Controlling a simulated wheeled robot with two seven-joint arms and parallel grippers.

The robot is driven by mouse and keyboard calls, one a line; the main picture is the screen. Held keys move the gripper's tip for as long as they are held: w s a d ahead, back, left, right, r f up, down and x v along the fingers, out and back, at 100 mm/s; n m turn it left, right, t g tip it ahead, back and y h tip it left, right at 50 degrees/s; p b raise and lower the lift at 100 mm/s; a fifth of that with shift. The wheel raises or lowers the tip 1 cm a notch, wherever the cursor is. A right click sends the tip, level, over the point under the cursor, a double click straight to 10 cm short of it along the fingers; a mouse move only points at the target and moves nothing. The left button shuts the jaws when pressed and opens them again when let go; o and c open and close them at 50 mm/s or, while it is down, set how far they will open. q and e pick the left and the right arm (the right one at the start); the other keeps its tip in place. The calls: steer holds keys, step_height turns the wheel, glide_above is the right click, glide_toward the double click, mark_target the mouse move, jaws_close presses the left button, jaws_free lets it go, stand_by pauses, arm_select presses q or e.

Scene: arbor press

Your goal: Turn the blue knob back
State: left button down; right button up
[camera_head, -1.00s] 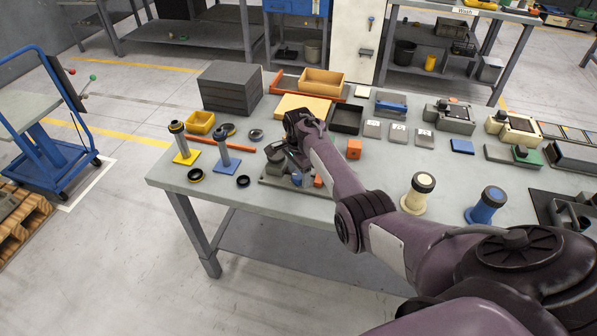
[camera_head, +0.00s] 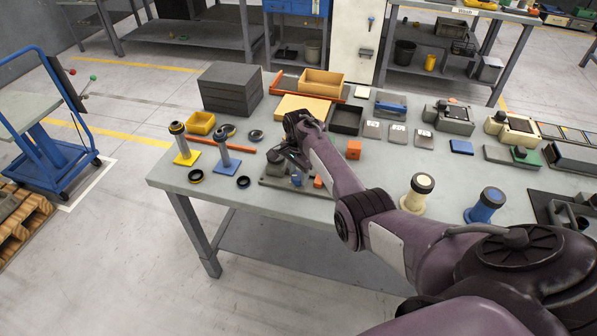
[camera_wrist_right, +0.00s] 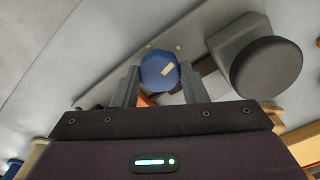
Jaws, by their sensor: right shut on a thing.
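The blue knob (camera_wrist_right: 158,72) shows in the right wrist view between the two fingers of my right gripper (camera_wrist_right: 160,82). It is round with a pale mark on its face. The fingers are shut on its sides. In the head view the blue knob (camera_head: 296,180) is a small blue spot on the dark fixture (camera_head: 270,183) near the table's front edge. My right gripper (camera_head: 293,160) is over the fixture there, partly hidden by my own wrist. My left gripper is not in view.
A dark round cap on a grey block (camera_wrist_right: 266,67) stands close to the right finger in the wrist view. An orange block (camera_head: 354,149) stands right of the fixture. Posts on yellow (camera_head: 187,158) and blue (camera_head: 226,166) bases stand to its left.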

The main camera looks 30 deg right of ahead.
steer(key=n+p, duration=0.1)
steer(key=n, duration=0.2)
steer(key=shift+r+n, duration=0.1)
steer(key=shift+n, duration=0.2)
steer(key=n, duration=0.3)
steer(key=shift+n+p, duration=0.3)
steer(key=shift+p, duration=0.05)
steer(key=n, duration=0.3)
steer(key=shift+n, duration=2)
steer(key=o, duration=1)
